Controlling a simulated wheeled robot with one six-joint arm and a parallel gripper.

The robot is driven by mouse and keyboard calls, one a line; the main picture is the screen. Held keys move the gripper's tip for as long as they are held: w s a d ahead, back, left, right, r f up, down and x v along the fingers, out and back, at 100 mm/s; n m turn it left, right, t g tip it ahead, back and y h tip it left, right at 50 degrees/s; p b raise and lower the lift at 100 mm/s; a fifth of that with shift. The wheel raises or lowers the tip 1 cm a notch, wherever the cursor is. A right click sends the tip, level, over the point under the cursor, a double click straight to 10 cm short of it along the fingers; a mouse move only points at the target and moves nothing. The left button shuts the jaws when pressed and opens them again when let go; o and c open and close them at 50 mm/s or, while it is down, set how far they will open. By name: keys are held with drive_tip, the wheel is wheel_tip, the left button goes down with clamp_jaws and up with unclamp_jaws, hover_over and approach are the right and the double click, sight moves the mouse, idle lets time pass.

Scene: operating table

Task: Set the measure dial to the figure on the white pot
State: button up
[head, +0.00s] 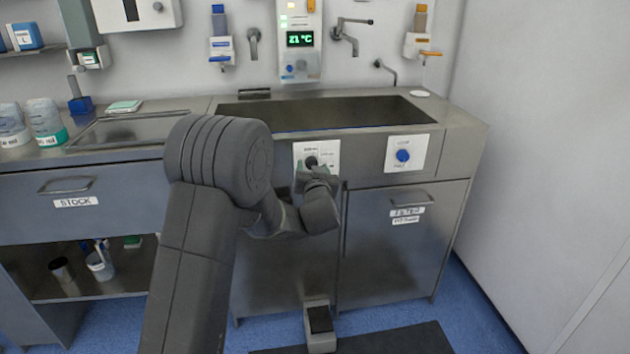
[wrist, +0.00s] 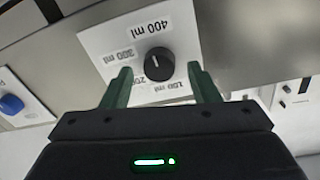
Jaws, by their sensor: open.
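The measure dial is a black round knob (head: 311,161) on a white plate on the sink unit's front. In the wrist view the knob (wrist: 159,64) has a small pale mark; the setting it points to is unclear. My gripper (head: 316,172) is in front of the plate. In the wrist view its green fingers (wrist: 162,80) are apart, to either side below the knob, not closed on it. A white pot (head: 99,265) may be the one on the low shelf; no figure is legible.
A blue knob (head: 403,156) on another white plate is to the right. The sink (head: 330,113) lies above the dial. Jars (head: 45,120) stand on the left counter. A pedal (head: 319,325) is on the floor below my gripper.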

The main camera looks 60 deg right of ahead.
drive_tip(key=v, duration=1.3)
drive_tip(key=shift+a+p, duration=0.15)
drive_tip(key=shift+p, duration=0.15)
drive_tip(key=shift+r, duration=0.15)
drive_tip(key=x, duration=1.4)
drive_tip(key=shift+b, duration=0.4)
drive_tip(key=shift+s, duration=0.1)
